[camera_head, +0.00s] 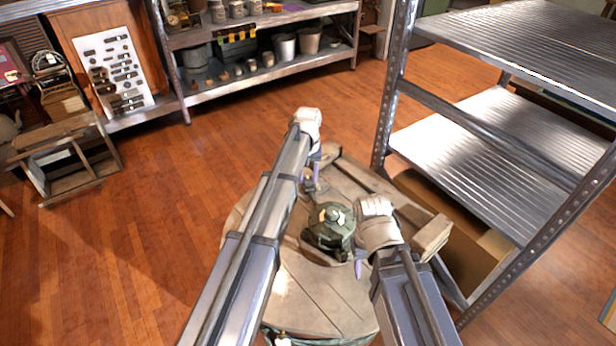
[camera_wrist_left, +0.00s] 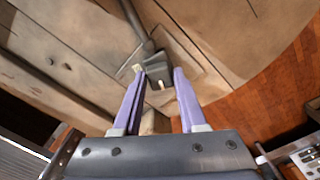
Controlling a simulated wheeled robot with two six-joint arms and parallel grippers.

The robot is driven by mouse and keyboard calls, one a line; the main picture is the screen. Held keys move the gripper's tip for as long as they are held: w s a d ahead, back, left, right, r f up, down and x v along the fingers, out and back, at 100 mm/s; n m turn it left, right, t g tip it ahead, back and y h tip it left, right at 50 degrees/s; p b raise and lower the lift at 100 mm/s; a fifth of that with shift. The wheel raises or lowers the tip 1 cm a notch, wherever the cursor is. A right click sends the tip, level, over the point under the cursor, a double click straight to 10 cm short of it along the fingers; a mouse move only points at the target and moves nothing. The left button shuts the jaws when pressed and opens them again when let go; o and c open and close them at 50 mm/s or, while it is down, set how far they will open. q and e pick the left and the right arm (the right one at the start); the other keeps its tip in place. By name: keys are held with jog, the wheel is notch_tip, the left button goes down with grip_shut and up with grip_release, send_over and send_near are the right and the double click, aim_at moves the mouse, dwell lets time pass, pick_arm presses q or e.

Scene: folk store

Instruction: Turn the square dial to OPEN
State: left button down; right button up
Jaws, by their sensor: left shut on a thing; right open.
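A small dark, squarish knob, which looks like the square dial (camera_wrist_left: 158,66), sits on the wooden tabletop between the fingers of my left gripper (camera_wrist_left: 159,78). A dark rod runs up from it in the left wrist view. Pale marks show beside it, but no OPEN lettering is readable. In the head view my left gripper (camera_head: 314,170) is at the table's far side, shut on the dial, which its hand and arm partly hide. My right gripper (camera_head: 358,266) is open beside a dark green rounded device (camera_head: 331,226) near the table's middle, its fingers partly hidden.
The round wooden table (camera_head: 310,292) has wooden blocks (camera_head: 432,236) on its right. A metal shelf rack (camera_head: 470,136) stands close on the right, with a cardboard box below. A shelf of pots (camera_head: 265,70) is at the back.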

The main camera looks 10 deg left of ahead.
aim_at(308, 179)
pick_arm(q)
jog(key=shift+n, duration=0.8)
jog(key=shift+c, duration=2.2)
grip_release()
notch_tip(308, 179, up, 8)
jog(key=p, duration=0.8)
jog(key=shift+f, duration=0.1)
pick_arm(e)
notch_tip(308, 179, up, 8)
jog(key=shift+f, duration=0.1)
